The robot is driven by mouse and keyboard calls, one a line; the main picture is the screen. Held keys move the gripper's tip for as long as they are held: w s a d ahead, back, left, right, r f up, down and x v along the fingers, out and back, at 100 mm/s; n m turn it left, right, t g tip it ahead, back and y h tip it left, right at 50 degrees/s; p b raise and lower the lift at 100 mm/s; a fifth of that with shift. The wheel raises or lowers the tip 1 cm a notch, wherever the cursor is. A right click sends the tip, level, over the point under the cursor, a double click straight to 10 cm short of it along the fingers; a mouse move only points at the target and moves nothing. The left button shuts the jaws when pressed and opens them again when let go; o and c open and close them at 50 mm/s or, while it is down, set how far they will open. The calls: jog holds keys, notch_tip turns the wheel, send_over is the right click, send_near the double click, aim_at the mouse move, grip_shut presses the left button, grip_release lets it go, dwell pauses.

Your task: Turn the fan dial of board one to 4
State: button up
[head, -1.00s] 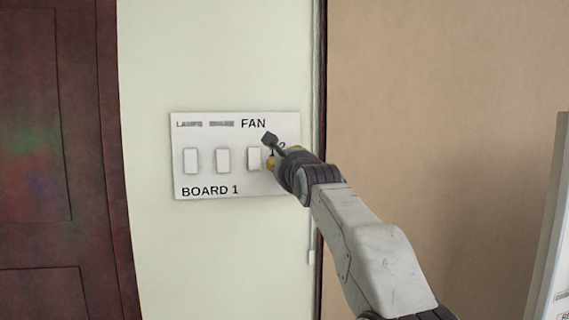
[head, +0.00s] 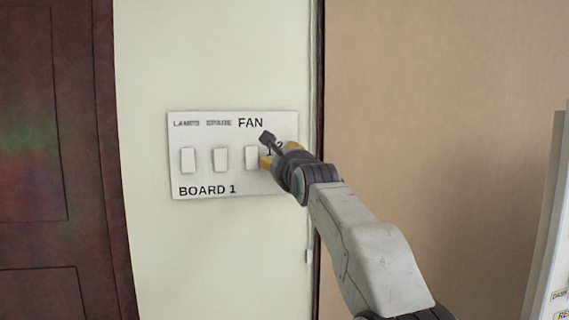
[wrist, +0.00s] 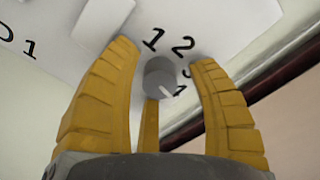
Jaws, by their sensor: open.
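Board one (head: 205,175) is a white panel on the pale wall, marked "BOARD 1". The fan dial (wrist: 160,77) is a small grey round knob in the wrist view, with "1" and "2" printed above it and further, partly hidden figures at its right. A pale mark on the knob points to the lower right. My gripper (wrist: 163,58) is open, with its yellow fingers spread on either side of the dial and a third finger below it. I cannot tell whether they touch it. In the head view my gripper (head: 279,154) hides the dial.
White rocker switches (head: 220,160) stand in a row left of the dial, under small labels and "FAN". A dark red door (head: 60,150) is at the left. A dark vertical trim (head: 318,80) and a tan wall (head: 440,80) are at the right.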

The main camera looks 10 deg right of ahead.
jog(key=shift+s, duration=0.15)
jog(key=s, duration=1.1)
jog(key=shift+s, duration=0.35)
